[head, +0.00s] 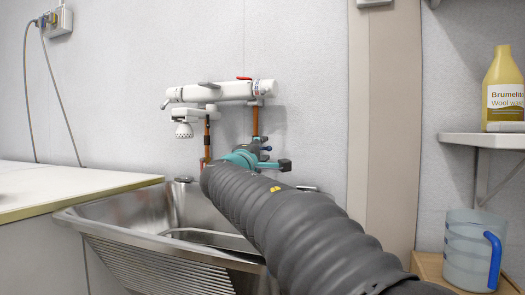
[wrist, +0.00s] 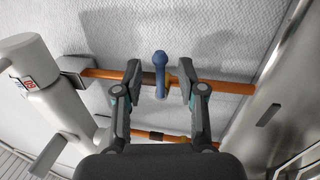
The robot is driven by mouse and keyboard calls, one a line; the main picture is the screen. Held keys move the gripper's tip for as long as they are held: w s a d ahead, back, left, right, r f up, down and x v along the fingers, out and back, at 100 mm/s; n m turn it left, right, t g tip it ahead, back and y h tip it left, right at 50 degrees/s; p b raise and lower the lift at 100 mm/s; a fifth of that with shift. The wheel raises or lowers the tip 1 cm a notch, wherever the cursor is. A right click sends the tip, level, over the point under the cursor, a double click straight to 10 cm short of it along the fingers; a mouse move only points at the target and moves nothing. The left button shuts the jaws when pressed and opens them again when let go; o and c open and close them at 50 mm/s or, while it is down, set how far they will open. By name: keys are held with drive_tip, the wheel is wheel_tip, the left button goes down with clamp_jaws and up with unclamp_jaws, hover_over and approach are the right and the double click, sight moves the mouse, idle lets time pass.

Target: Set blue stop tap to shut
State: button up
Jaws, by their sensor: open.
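The blue stop tap (wrist: 161,62) shows in the wrist view between my fingertips. Its lever has a rounded end and appears across the copper pipe (wrist: 225,86), with a brass-coloured part beside it. My gripper (wrist: 159,88) is open, with one finger on each side of the blue lever and a visible gap to both. In the head view my gripper (head: 262,160) is at the pipe, and my arm hides part of it.
A white wall unit (head: 220,91) with a red lever (head: 244,78) sits above. A second copper pipe (head: 207,135) runs to the left. A steel washtub (head: 150,215) lies below. A shelf (head: 480,140) with a yellow bottle (head: 503,90) and a jug (head: 470,250) are at the right.

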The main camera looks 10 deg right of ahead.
drive_tip(key=v, duration=1.1)
drive_tip(key=shift+s, duration=0.15)
drive_tip(key=shift+a, duration=0.1)
